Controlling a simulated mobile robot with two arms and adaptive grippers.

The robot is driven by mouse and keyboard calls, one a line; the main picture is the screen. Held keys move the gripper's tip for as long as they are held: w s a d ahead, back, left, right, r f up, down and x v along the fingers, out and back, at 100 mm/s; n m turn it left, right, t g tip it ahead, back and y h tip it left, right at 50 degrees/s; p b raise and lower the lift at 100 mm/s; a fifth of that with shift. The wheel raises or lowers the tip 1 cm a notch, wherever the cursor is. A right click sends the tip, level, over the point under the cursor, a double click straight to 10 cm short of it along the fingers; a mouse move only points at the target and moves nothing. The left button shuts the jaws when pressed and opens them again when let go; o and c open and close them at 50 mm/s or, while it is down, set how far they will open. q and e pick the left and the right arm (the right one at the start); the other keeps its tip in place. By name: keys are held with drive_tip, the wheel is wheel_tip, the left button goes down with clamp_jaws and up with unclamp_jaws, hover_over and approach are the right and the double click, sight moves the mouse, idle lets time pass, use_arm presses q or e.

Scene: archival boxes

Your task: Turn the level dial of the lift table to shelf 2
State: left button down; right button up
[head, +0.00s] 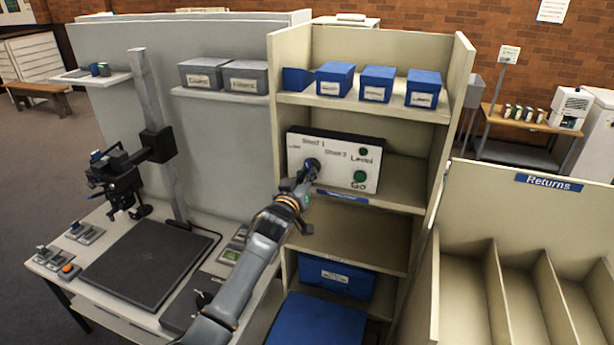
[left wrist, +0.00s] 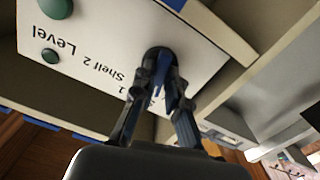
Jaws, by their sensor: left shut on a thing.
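A white control panel (head: 330,160) in a dark frame stands on a shelf of the cream shelving unit. It reads "Shelf 1", "Shelf 2", "Level" and "Go". The left wrist view shows the panel (left wrist: 105,45) upside down. There my left gripper's fingers (left wrist: 163,85) are shut on the dark round dial (left wrist: 160,55), with a blue part between them. The fingers cover much of the dial, so I cannot tell which label it points to. My right gripper is out of view.
Two green round buttons sit on the panel, one by "Level" (head: 363,152) and one by "Go" (head: 359,176). Blue boxes (head: 377,84) stand on the shelf above. A blue flat surface (head: 315,322) lies below. A "Returns" rack (head: 549,182) stands at the right.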

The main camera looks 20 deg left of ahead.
use_arm(q)
drive_tip(key=m, duration=1.2)
drive_tip(key=shift+m, duration=0.4)
idle(0.3)
drive_tip(key=c, duration=1.4)
unclamp_jaws()
drive_tip(key=shift+o, duration=0.2)
drive_tip(key=s, duration=1.2)
drive_tip(key=shift+a, duration=0.2)
